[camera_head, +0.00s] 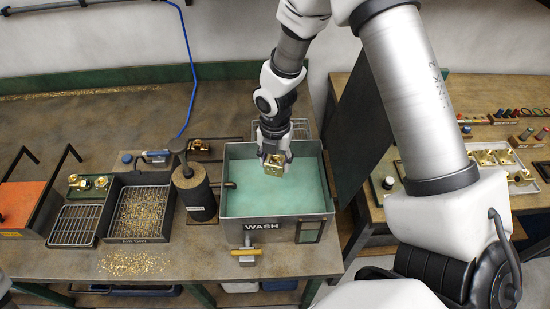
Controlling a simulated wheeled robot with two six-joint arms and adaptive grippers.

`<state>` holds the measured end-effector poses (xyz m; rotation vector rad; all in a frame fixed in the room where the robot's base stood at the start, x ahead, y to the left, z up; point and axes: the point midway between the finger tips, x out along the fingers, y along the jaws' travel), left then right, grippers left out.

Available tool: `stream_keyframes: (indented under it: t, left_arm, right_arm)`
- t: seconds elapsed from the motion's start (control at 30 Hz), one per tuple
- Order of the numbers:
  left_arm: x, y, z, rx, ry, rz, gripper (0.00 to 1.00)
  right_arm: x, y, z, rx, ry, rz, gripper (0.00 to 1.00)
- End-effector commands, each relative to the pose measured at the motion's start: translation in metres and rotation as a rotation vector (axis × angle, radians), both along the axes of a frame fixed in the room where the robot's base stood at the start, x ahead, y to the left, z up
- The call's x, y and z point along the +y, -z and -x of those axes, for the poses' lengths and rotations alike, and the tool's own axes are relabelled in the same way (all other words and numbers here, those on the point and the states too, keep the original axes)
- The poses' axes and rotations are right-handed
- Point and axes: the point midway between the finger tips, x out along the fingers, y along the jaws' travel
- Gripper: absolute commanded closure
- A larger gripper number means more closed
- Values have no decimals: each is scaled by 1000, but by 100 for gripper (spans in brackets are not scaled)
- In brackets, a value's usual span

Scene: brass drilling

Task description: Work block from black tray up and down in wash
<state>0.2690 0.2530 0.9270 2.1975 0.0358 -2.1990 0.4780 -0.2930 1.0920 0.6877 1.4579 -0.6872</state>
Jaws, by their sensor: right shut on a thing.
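My right gripper (274,160) reaches down over the wash tank and is shut on a brass block (274,166). The block is above or at the surface of the greenish liquid; I cannot tell whether it touches it. The wash tank (232,233) is a grey metal box with a "WASH" label on its front. A black tray (110,224) of brass chips stands left of the tank. My left gripper is not seen; only a small bit of pale arm may show at the lower left edge.
A dark cylinder (195,191) stands close left of the tank. Loose chips (134,263) lie in front of the black tray. A dark upright panel (362,125) rises right of the tank. A wire rack (72,225) and orange-topped box (20,203) are farther left.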

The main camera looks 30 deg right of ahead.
Motion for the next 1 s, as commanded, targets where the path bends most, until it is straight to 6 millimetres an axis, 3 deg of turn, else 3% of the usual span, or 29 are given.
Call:
stream_keyframes:
  t: [0.53, 1.0]
  left_arm:
    - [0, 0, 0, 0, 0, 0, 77]
    - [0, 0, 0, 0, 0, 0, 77]
  right_arm:
    - [0, -2, -1, -1, 0, 0, 100]
    - [0, -39, -1, -2, 1, -1, 100]
